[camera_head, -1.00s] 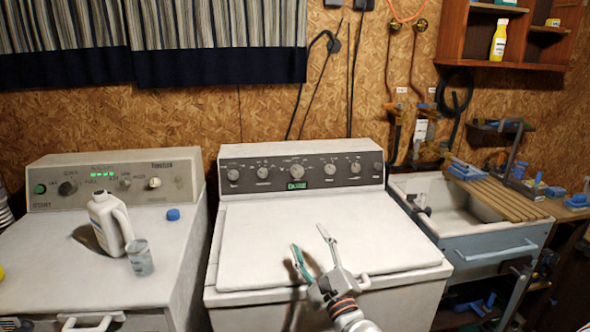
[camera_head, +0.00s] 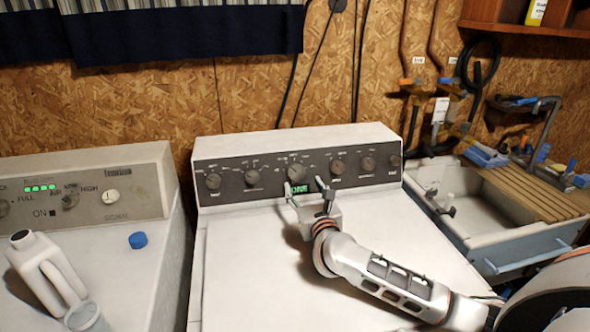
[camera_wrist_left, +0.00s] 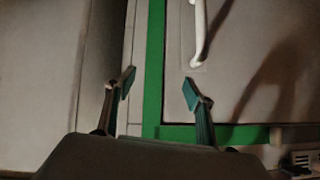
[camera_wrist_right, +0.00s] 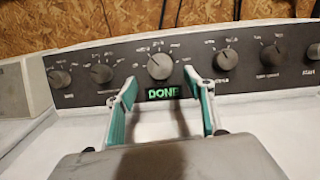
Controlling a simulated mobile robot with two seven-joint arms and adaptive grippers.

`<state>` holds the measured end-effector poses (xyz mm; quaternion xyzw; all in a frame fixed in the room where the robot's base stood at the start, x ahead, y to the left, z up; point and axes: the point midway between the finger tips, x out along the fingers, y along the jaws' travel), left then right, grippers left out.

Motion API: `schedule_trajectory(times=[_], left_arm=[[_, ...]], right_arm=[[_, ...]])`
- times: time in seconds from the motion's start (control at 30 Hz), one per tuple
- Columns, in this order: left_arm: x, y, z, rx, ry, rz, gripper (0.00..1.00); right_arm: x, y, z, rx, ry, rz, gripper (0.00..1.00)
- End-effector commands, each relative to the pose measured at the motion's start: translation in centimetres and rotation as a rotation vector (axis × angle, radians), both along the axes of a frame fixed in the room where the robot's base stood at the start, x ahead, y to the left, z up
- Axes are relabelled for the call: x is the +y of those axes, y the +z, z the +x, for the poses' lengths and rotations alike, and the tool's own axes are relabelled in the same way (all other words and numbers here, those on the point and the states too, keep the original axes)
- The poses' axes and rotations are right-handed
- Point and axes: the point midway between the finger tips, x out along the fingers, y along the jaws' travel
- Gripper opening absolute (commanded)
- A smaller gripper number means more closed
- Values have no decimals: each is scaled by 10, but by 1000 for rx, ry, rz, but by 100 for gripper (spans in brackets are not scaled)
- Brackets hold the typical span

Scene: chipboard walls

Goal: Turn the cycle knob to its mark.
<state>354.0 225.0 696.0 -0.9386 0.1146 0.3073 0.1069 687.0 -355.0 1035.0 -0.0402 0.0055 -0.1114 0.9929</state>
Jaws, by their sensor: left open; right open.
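The washer's dark control panel (camera_head: 222,170) carries a row of round grey knobs; the labels are too small to read. The largest knob (camera_head: 296,172), at the middle above the green display (camera_head: 300,189), looks like the cycle knob. It also shows in the right wrist view (camera_wrist_right: 160,66), its lower edge just above the lit "DONE". My right gripper (camera_head: 306,186) is open and empty in front of the display. Its fingertips (camera_wrist_right: 159,80) lie left and right of the knob's lower part, apart from it. My left gripper (camera_wrist_left: 160,82) is open and empty.
A second white machine (camera_head: 120,270) stands at the left, with a white jug (camera_head: 48,270), a cup (camera_head: 85,318) and a blue cap (camera_head: 138,240) on top. A sink (camera_head: 475,220) is at the right. A white handle (camera_wrist_left: 199,35) is before my left gripper.

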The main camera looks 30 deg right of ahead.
Motion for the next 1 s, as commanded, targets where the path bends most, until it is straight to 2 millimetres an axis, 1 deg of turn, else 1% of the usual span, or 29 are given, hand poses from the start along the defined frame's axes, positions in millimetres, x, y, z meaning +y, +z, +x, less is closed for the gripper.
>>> schedule_trajectory(times=[0.3, 0.43, 0.6, 0.87, 0.97, 1.0], left_arm=[[1, -4, -6, 12, -5, 5, 54], [0, -4, -7, 12, -5, 5, 54], [-1, -4, -6, 11, -2, -1, 54], [-5, 0, 0, 2, 4, -9, 54], [-5, 1, 2, -1, 4, -10, 54], [-5, 1, 2, -2, 4, -10, 54]], right_arm=[[-11, 2, 46, -2, -2, -2, 53], [-14, 1, 61, -1, -2, -1, 53], [-16, 0, 70, -1, -1, -1, 53], [-16, 0, 71, -1, 0, -1, 53], [-16, 0, 71, -1, 0, -1, 30], [-16, 0, 71, -1, 0, -1, 19]])
